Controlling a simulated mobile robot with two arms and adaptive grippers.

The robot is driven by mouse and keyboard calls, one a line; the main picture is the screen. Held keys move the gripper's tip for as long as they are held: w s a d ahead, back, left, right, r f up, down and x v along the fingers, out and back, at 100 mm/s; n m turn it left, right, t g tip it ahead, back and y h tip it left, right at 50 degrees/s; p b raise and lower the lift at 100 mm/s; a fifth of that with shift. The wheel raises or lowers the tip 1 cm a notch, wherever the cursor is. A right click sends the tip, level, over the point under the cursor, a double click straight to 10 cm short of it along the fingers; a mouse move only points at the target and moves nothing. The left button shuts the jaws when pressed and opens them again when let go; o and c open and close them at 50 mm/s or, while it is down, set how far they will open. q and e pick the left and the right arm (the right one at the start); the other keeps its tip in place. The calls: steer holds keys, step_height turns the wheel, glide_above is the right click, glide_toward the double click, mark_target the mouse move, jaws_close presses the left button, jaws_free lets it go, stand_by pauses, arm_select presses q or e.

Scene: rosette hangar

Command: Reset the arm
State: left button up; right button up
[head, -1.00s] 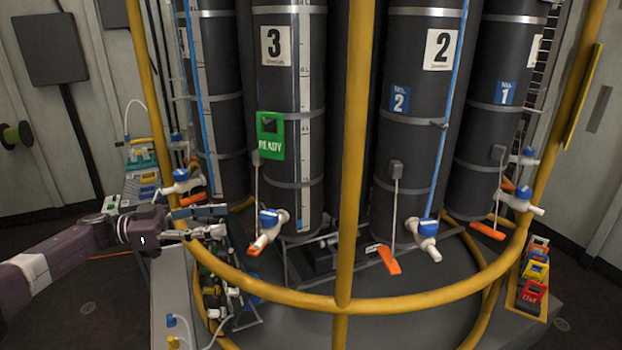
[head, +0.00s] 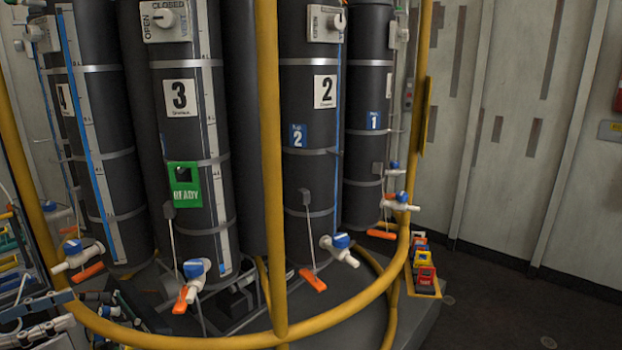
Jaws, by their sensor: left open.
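My left gripper (head: 70,308) shows at the lower left edge of the head view. Its two fingers point right and stand apart, with nothing seen between them. Its wrist and the rest of my left arm are cut off by the picture edge. The fingers appear near the yellow rail (head: 200,342), in front of small parts at the lower left; whether they touch anything I cannot tell. My right gripper is not in view.
Dark cylinders marked 3 (head: 180,98) and 2 (head: 325,90) stand behind the yellow rail, with blue-capped valves (head: 195,270) low down. A green READY tag (head: 185,186) hangs on cylinder 3. The floor (head: 510,305) at right is clear.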

arm_select(q)
steer(key=w+a+f+n+t+y, duration=0.1)
steer(key=w+f+n+t+y, duration=0.2)
steer(key=f, duration=1)
steer(key=w+a+f+n+t+y, duration=0.1)
steer(key=f+n+y, duration=0.3)
steer(key=f, duration=0.9)
steer(key=s+d+f+n+g+y, duration=0.1)
steer(key=s+d+f+y, duration=0.3)
steer(key=f, duration=0.7)
steer(key=s+a+f+n+g+y, duration=0.1)
steer(key=s+f+g+y, duration=0.15)
steer(key=s+f, duration=0.65)
steer(key=s+d+f+g+y, duration=0.1)
steer(key=s+d+f+g, duration=0.1)
steer(key=s+d+f, duration=0.5)
steer(key=s+d+f+g+y, duration=0.1)
steer(key=s+d+f+g, duration=0.15)
steer(key=s+f, duration=0.75)
steer(key=s+d+f+g, duration=0.3)
steer(key=s+d, duration=0.3)
steer(key=s, duration=0.3)
steer(key=s+d+f+g+h, duration=0.1)
steer(key=s+d+f, duration=0.4)
steer(key=s, duration=0.5)
steer(key=shift+s+d+f+m+g, duration=0.2)
steer(key=shift+d+m+g, duration=0.2)
steer(key=shift+d+g, duration=0.55)
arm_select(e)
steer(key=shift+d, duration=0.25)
